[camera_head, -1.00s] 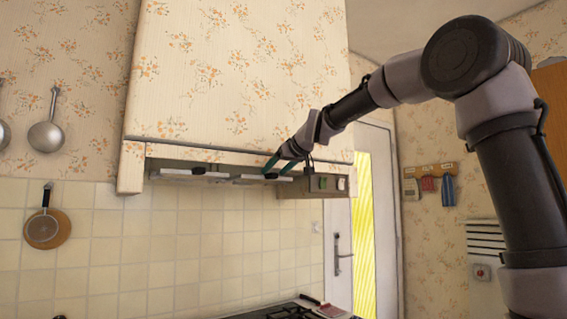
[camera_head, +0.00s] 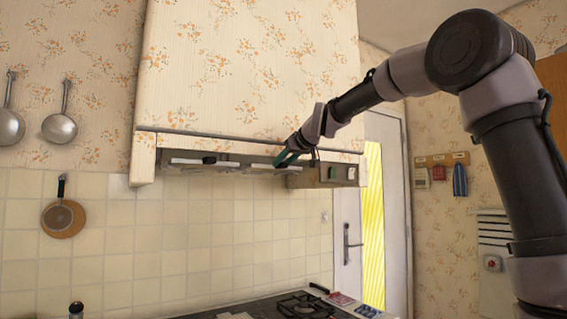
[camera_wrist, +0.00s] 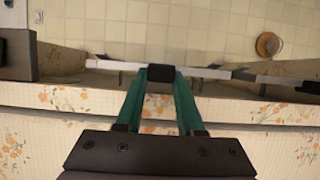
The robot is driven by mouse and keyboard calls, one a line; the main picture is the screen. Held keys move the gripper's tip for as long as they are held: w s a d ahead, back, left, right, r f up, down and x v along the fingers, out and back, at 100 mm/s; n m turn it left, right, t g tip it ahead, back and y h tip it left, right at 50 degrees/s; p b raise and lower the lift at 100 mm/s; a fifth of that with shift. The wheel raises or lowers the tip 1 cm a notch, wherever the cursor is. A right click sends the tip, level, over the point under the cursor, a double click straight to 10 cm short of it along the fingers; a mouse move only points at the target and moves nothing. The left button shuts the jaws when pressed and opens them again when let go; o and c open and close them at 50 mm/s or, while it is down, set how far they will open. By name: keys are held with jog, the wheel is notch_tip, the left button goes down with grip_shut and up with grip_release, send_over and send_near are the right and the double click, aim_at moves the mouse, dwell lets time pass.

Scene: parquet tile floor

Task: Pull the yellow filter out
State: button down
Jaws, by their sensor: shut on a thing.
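Under the flowered range hood (camera_head: 250,80), two pale filter edges lie in line, each with a small black handle. None looks yellow in these views. My gripper (camera_head: 284,160) reaches up to the hood's underside at the right-hand filter edge (camera_head: 252,166). In the wrist view my gripper (camera_wrist: 160,76) has its two green fingers on either side of that filter's black handle, shut on it. The held filter's white bar (camera_wrist: 203,72) runs to both sides of the fingers. The other filter (camera_wrist: 275,80) shows at the right there. The filter bodies are mostly hidden inside the hood.
A control box (camera_head: 325,175) with switches sits at the hood's right underside. The stove (camera_head: 290,307) lies below. Pans and ladles (camera_head: 60,128) hang on the left wall. A door (camera_head: 350,240) stands to the right. The space between hood and stove is clear.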

jog(key=s+d, duration=0.3)
jog(key=s, duration=0.2)
jog(key=shift+s+d, duration=0.3)
jog(key=shift+d, duration=0.1)
dwell(0.8)
jog(key=shift+s+d, duration=0.1)
jog(key=shift+s, duration=0.05)
dwell(0.5)
jog(key=s+d, duration=0.5)
jog(key=s, duration=0.3)
jog(key=shift+d, duration=0.2)
dwell(0.6)
dwell(0.5)
